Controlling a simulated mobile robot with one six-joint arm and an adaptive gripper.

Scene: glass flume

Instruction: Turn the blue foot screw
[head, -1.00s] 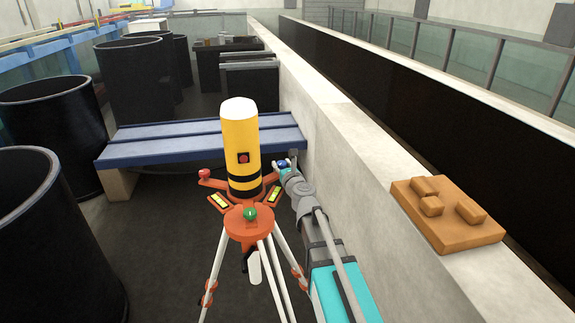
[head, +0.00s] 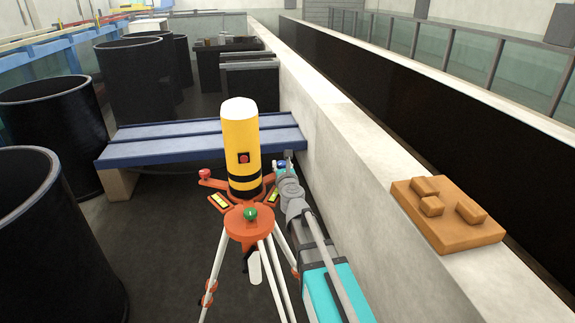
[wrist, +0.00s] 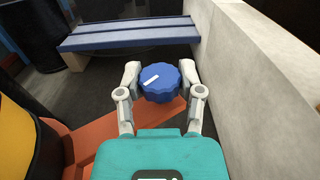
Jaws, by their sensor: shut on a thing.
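The blue foot screw (wrist: 160,85) is a scalloped knob with a white mark on its top, which points to the left and slightly down in the wrist view. My gripper (wrist: 161,82) is shut on it, one finger on each side. In the head view the screw (head: 281,164) shows only in part behind my gripper (head: 282,169). It sits on an arm of the orange tripod head (head: 249,224), to the right of the yellow and black instrument (head: 241,145). A red screw (head: 204,173) and a green screw (head: 251,213) are on the other arms.
A pale concrete wall (head: 345,190) runs close along the right of my arm. A brown block (head: 446,214) lies on its top. A blue bench (head: 165,145) stands behind the tripod. Black tubs (head: 50,120) stand at the left.

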